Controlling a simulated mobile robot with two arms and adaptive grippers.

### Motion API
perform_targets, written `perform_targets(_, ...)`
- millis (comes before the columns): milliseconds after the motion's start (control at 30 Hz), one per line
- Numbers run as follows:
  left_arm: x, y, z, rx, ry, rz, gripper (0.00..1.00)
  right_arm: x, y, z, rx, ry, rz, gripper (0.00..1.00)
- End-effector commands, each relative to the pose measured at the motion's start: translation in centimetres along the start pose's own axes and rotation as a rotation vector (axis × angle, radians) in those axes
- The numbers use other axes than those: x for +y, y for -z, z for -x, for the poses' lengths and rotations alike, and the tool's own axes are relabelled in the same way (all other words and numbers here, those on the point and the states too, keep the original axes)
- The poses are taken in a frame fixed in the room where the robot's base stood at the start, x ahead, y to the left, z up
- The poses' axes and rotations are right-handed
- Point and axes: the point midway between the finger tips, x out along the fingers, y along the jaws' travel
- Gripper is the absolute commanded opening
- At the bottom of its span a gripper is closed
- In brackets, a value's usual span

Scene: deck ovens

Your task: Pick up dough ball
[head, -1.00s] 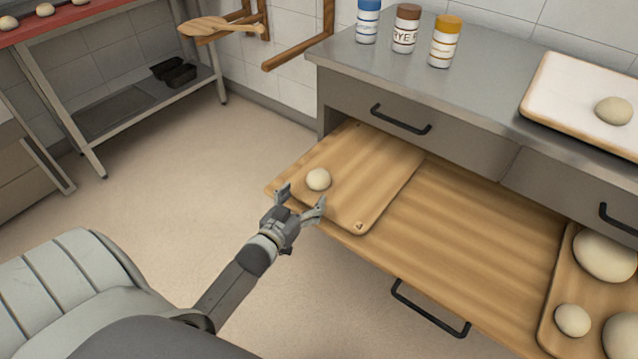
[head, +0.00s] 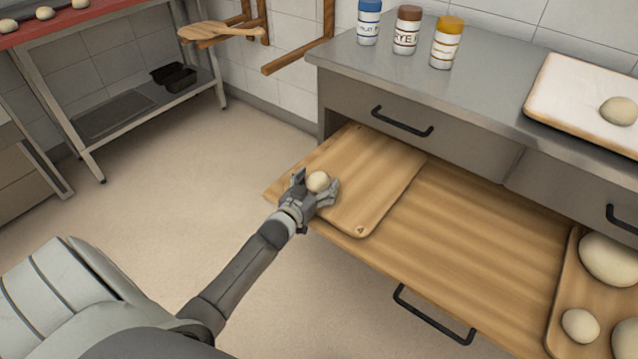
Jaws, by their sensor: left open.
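A small pale dough ball (head: 318,181) sits on a wooden board (head: 375,195) at the left end of the pulled-out wooden shelf. My left gripper (head: 317,187) is at the ball, open, with one finger on each side of it. I cannot tell whether the fingers touch the ball. The gripper's palm and fingers hide the ball's near lower edge. My right gripper is out of view.
More dough balls lie on a second board (head: 560,335) at the right of the wooden shelf (head: 470,240). A white-topped tray (head: 565,95) with a dough ball (head: 619,111) and several jars (head: 407,30) stand on the steel counter (head: 450,90). The shelf's middle is bare.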

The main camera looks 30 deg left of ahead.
Motion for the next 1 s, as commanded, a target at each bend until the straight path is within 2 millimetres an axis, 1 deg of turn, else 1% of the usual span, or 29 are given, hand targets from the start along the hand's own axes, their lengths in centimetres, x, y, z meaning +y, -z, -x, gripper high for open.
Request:
perform_targets(167,-0.01,0.03,0.0,0.0,0.0,0.0,0.79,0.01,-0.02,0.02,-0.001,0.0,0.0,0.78)
perform_targets(500,-0.01,0.02,0.02,0.0,0.0,0.0,0.38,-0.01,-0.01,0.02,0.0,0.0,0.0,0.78)
perform_targets(833,-0.01,0.2,0.04,0.001,0.0,0.0,0.38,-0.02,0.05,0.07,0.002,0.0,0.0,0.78)
perform_targets(933,-0.03,0.56,0.1,0.0,0.0,-0.001,0.38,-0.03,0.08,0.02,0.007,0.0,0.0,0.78)
perform_targets(1000,-0.03,1.0,0.16,0.001,0.0,-0.001,0.38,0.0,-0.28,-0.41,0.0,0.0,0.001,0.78)
